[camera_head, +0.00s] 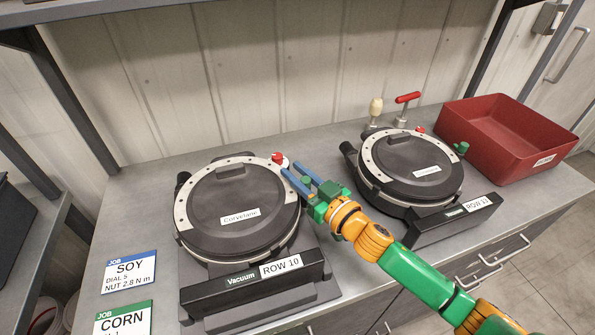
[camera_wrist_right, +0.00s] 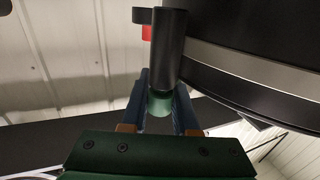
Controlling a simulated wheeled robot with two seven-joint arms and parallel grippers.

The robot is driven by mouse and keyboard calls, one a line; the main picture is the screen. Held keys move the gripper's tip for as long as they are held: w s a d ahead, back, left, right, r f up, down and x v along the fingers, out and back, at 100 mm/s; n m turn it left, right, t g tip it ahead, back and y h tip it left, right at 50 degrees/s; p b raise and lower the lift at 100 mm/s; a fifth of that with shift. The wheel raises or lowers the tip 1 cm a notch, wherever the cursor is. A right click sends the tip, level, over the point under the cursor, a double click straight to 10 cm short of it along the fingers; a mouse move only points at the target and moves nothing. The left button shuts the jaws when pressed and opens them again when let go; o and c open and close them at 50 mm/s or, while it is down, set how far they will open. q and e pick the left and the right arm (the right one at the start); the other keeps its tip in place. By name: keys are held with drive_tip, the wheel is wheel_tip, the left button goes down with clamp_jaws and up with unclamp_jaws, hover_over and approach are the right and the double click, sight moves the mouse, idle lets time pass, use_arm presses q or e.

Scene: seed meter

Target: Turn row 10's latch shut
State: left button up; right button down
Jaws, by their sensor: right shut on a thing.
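The row 10 seed meter (camera_head: 235,210) stands on the bench with its round black lid down, above a "ROW 10" label (camera_head: 281,267). A red knob (camera_head: 279,158) sits on its rim. My right gripper (camera_head: 305,180) reaches in from the lower right to the meter's right side. In the right wrist view, its blue fingers (camera_wrist_right: 160,112) are shut on the green part of row 10's latch (camera_wrist_right: 159,103), below a black cylinder (camera_wrist_right: 169,50). The fingers partly hide the latch, and its exact turn cannot be told. My left gripper is not in view.
The row 11 meter (camera_head: 412,167) stands close to the right, with a green knob (camera_head: 461,148). A red bin (camera_head: 505,132) is at the far right. A red-handled tool (camera_head: 406,98) stands behind. Job cards for SOY (camera_head: 129,270) and CORN (camera_head: 123,319) lie left.

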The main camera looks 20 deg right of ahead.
drive_tip(key=n+y, duration=0.1)
drive_tip(key=g+y, duration=0.1)
drive_tip(key=n+y, duration=0.1)
drive_tip(key=shift+s+a+r+n+g+y+p, duration=0.1)
drive_tip(key=shift+a+n+g+y+p, duration=0.2)
drive_tip(key=shift+g+p, duration=0.1)
drive_tip(key=shift+s+a+n+g+y, duration=0.15)
drive_tip(key=shift+n+g+y, duration=0.45)
drive_tip(key=shift+g+y, duration=0.1)
drive_tip(key=shift+s+a+n+g+y, duration=0.1)
drive_tip(key=shift+n+g+y, duration=0.5)
drive_tip(key=shift+y, duration=0.1)
drive_tip(key=c, duration=0.7)
unclamp_jaws()
drive_tip(key=shift+o, duration=0.2)
drive_tip(key=b+v, duration=0.2)
drive_tip(key=v, duration=0.5)
drive_tip(key=shift+b, duration=0.35)
